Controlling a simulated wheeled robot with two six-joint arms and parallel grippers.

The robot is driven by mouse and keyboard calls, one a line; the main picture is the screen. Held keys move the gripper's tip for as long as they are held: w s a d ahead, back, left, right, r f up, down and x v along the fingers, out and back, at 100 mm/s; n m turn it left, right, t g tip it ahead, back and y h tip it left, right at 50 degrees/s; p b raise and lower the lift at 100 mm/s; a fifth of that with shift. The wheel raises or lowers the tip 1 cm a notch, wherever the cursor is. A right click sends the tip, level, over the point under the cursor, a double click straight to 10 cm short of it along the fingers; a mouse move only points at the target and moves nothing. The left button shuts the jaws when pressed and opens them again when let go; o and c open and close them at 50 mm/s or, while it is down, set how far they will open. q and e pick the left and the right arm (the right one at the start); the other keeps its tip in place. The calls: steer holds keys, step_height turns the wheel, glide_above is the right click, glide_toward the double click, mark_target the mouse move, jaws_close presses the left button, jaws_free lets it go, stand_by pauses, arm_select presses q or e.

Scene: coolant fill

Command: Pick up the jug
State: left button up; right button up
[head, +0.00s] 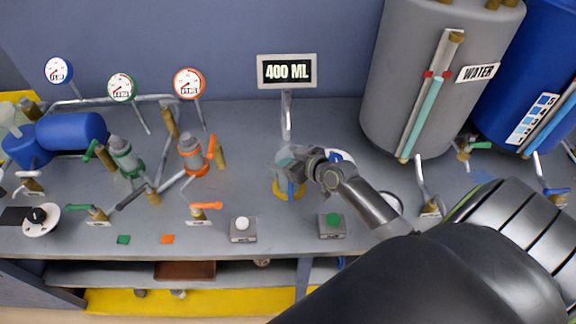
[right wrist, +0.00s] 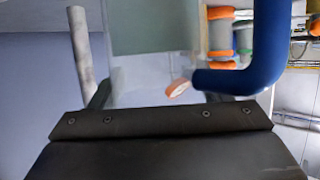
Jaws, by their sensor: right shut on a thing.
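The jug (head: 283,158) is a clear, see-through vessel in the middle of the bench, below the 400 ML display. My right gripper (head: 312,163) reaches it from the right and is shut on it, covering much of it. In the right wrist view the jug's clear wall (right wrist: 150,30) stands between the fingers of my right gripper (right wrist: 155,95), with a thick blue handle (right wrist: 268,45) to the right. A yellow ring (head: 289,195) shows under the jug. I cannot tell whether the jug touches it. My left gripper is not in view.
A grey WATER tank (head: 405,75) and a blue tank (head: 535,60) stand at the back right. The 400 ML display (head: 287,71) is on a post behind the jug. Button boxes (head: 243,236) (head: 332,232) sit near the front edge. Gauges, valves and a blue cylinder (head: 72,131) fill the left.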

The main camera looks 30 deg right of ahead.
steer(key=shift+r, duration=0.15)
steer(key=shift+r, duration=0.8)
steer(key=shift+s+a+r+b, duration=0.1)
steer(key=shift+r+b, duration=0.1)
steer(key=shift+r, duration=0.25)
steer(key=shift+s+a+r+b, duration=0.1)
steer(key=shift+r+b, duration=0.05)
steer(key=shift+r, duration=0.25)
steer(key=s+a+b, duration=0.2)
steer(key=s+a, duration=0.2)
steer(key=s, duration=0.3)
steer(key=s+a+b, duration=0.2)
steer(key=s+a, duration=0.3)
steer(key=s, duration=0.3)
steer(key=shift+w+r, duration=0.1)
